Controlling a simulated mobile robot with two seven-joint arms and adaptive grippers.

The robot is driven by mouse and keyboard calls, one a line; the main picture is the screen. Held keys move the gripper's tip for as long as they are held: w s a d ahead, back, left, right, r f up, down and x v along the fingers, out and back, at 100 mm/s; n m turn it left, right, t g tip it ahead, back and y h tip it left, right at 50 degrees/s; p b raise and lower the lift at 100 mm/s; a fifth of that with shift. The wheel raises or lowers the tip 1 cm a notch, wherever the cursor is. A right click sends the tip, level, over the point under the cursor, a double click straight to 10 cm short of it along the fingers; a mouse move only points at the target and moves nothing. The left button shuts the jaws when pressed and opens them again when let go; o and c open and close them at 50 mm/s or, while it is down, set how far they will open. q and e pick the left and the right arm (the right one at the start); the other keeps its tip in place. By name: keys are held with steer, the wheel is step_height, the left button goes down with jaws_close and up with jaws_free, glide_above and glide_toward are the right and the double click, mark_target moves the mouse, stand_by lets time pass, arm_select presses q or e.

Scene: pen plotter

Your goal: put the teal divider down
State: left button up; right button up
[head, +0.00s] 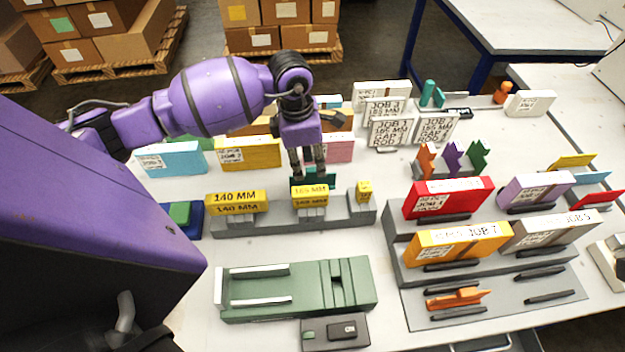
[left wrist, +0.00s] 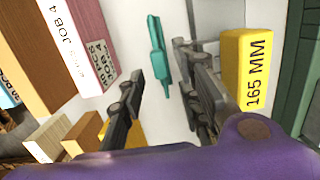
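The teal divider (head: 318,179) shows in the head view just below my left gripper (head: 309,173), behind the yellow 165 MM block (head: 310,192), which partly hides it. My right gripper is not in view.
A grey stepped stand (head: 290,224) with yellow gauge blocks is in front of the gripper. A pink block (head: 337,149) and a yellow block (head: 248,153) stand behind. A green fixture (head: 300,309) lies nearer. Another teal piece (head: 428,93) stands at the back by white job signs.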

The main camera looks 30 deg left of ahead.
mark_target(312, 168)
arm_select(q)
steer(key=f, duration=0.3)
steer(key=w+f, duration=0.1)
steer(key=f, duration=0.1)
steer(key=shift+d+f+p, duration=0.1)
steer(key=shift+d+p, duration=0.2)
steer(key=shift+d, duration=0.05)
steer(key=shift+c, duration=0.3)
jaws_close()
